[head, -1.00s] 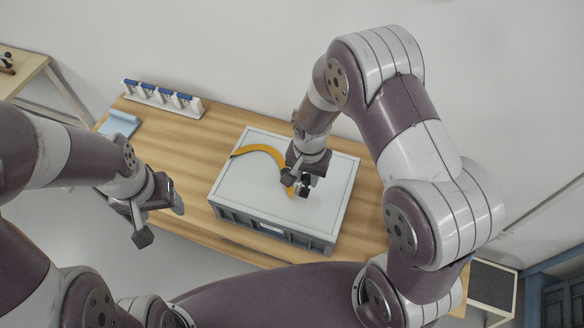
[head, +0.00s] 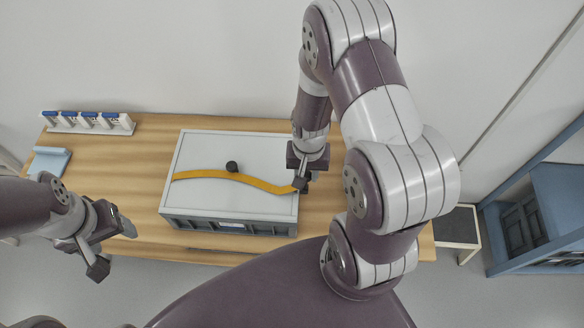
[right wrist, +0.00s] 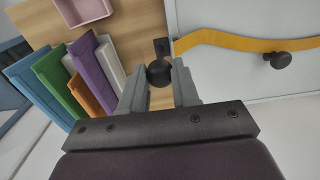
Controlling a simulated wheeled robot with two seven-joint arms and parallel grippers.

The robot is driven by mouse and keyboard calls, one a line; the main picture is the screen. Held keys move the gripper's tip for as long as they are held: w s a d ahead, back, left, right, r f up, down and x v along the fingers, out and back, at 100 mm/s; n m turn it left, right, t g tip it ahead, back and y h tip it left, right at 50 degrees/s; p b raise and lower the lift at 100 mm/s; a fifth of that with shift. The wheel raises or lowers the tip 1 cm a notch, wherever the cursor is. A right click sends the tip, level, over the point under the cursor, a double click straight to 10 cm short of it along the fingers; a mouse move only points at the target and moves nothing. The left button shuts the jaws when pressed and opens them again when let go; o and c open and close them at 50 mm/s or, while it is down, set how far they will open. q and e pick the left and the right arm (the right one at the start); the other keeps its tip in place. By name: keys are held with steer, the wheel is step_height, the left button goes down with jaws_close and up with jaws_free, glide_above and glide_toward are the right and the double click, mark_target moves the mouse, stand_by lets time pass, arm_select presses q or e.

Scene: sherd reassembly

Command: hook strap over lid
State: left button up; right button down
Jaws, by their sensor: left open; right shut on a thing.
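A grey crate (head: 215,222) with a flat white lid (head: 215,152) stands on the wooden table. A yellow-orange strap (head: 228,177) runs across the lid from its left edge to its right edge. A black knob (head: 232,166) stands on the lid, just on the far side of the strap. My right gripper (head: 302,184) is at the lid's right edge, shut on the strap's end. In the right wrist view a black ball-shaped piece (right wrist: 160,73) sits between its fingertips. My left gripper (head: 110,246) is open and empty, in front of the table's left part.
A white rack with blue parts (head: 88,122) stands at the table's back left, with a light blue object (head: 49,161) nearer. The right wrist view shows several coloured upright pieces (right wrist: 88,78) and a pink tray (right wrist: 88,10) beside the crate. Bare tabletop lies left of the crate.

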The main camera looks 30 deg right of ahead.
step_height(320, 180, down, 8)
steer(key=s+d+b, duration=0.1)
steer(key=b, duration=0.4)
steer(key=shift+d+b, duration=0.3)
steer(key=shift+d, duration=0.1)
steer(key=shift+s+p, duration=0.15)
steer(key=shift+p, duration=0.15)
steer(key=shift+a, duration=0.1)
stand_by(0.4)
steer(key=shift+w+a+f, duration=0.1)
steer(key=shift+w+a, duration=0.15)
stand_by(0.3)
steer(key=shift+w+a+p, duration=0.2)
steer(key=shift+a+p, duration=0.1)
steer(key=shift+p, duration=0.05)
stand_by(0.4)
steer(key=shift+r, duration=0.2)
steer(key=shift+r+p, duration=0.25)
steer(key=shift+p, duration=0.25)
